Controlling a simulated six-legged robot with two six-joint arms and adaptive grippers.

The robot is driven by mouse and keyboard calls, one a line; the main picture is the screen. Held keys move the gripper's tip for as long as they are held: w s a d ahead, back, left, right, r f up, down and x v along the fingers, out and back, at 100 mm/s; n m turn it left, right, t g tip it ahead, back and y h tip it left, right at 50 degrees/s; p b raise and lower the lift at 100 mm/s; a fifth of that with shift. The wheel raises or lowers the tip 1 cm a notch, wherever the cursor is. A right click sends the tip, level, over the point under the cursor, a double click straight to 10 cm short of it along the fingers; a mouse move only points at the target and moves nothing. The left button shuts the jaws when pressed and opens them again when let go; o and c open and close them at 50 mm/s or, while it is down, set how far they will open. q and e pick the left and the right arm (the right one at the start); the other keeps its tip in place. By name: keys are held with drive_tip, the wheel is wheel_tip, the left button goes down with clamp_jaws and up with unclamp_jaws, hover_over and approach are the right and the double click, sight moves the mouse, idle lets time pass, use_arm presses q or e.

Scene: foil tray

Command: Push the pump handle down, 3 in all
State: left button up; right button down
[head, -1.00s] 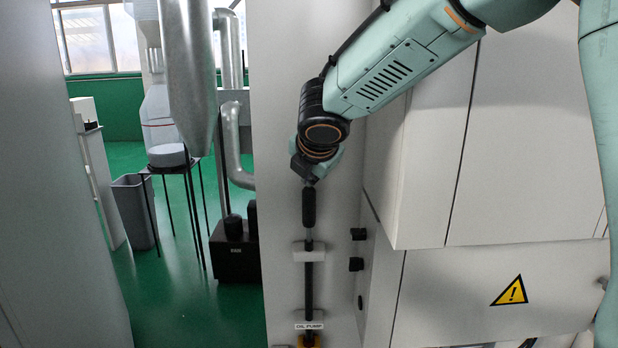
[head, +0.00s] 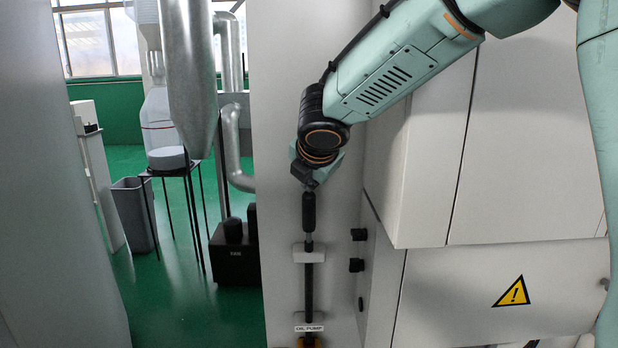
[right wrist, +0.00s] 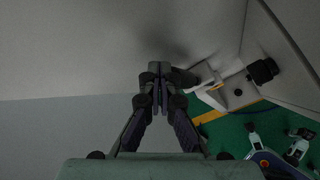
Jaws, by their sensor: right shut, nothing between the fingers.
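The pump handle (head: 309,212) is an upright black grip on a thin rod. The rod runs down through a white bracket (head: 299,257) on the pale panel, above the OIL PUMP label (head: 309,328). My right gripper (head: 309,184) points down directly over the top of the grip and looks to touch it, though the contact is hard to make out. In the right wrist view its fingers (right wrist: 160,72) are together and empty, and a dark part shows just beyond them. My left gripper is not in view.
A cabinet with a yellow warning sign (head: 512,292) fills the right. A metal duct (head: 188,80) and a stand lie beyond the panel's left edge, over green floor.

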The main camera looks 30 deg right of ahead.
drive_tip(key=shift+f+b, duration=0.5)
drive_tip(key=shift+f, duration=0.2)
idle(0.3)
drive_tip(key=shift+r, duration=0.15)
drive_tip(key=shift+w+r+p, duration=0.1)
drive_tip(key=shift+r+p, duration=2.8)
drive_tip(key=shift+r, duration=0.05)
drive_tip(key=shift+r+p, duration=0.85)
drive_tip(key=shift+r, duration=0.1)
wheel_tip(320, 180, up, 3)
drive_tip(key=p, duration=0.3)
